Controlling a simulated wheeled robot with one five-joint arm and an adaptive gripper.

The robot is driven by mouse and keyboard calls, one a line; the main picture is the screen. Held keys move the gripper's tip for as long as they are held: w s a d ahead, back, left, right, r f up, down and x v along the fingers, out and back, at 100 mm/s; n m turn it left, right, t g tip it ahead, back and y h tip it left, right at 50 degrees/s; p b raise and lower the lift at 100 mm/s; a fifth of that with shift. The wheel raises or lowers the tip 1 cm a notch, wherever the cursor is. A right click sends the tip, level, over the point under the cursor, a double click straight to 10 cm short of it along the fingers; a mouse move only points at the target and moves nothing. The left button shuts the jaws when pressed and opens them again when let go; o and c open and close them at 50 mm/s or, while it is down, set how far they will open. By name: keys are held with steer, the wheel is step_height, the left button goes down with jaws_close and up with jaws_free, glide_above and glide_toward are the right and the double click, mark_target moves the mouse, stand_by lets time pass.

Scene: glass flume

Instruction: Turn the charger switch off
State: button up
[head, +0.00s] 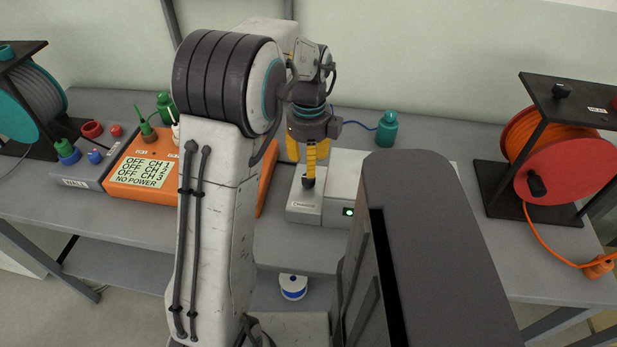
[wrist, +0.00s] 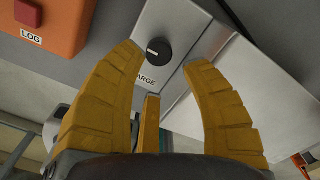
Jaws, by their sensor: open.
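The charger (head: 304,213) is a pale metal box on the bench, with its label partly readable and a lit green lamp (head: 348,212) at the front. Its switch is a round black knob (wrist: 158,51) with a white mark pointing left, above the letters "ARGE" in the wrist view. My gripper (head: 308,165) points down over the charger. It has yellow fingers, and in the wrist view the open gripper (wrist: 163,57) has the knob between and just beyond its fingertips. I cannot tell whether any finger touches the knob. The head view hides part of the charger behind my body.
An orange unit (head: 140,173) reading "OFF" and "NO POWER" stands left, beside a grey box (head: 80,172). A teal reel (head: 18,105) and a red-orange reel (head: 550,165) stand at the bench ends.

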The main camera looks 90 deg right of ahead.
mark_target(308, 180)
steer(key=shift+f, duration=2.95)
steer(key=shift+c, duration=0.4)
steer(key=shift+w, duration=0.1)
jaws_close()
